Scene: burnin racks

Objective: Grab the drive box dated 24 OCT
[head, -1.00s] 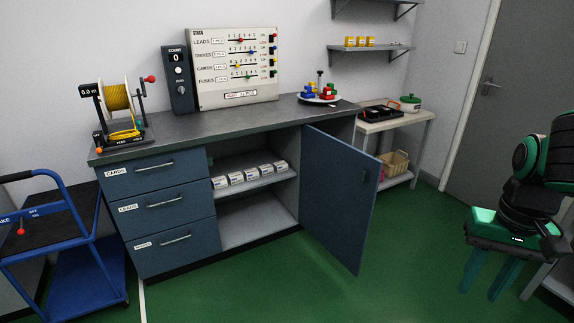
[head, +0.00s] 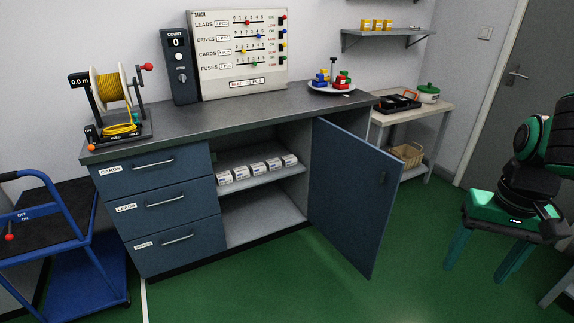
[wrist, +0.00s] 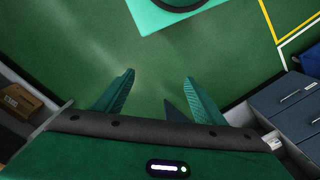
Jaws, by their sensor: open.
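Several small white drive boxes (head: 257,169) stand in a row on the inner shelf of the blue cabinet (head: 160,209), behind its open door (head: 346,196). Their labels are too small to read, so I cannot tell which is dated 24 OCT. My gripper (head: 486,269) hangs at the right of the head view, well away from the boxes. In the wrist view my gripper (wrist: 158,82) is open and empty, with its two green fingers apart above the green floor.
The open door stands out into the room, between my gripper and the shelf. A blue trolley (head: 88,273) is at the left. A side table (head: 437,115) stands right of the cabinet. The green floor (head: 300,285) in front is clear.

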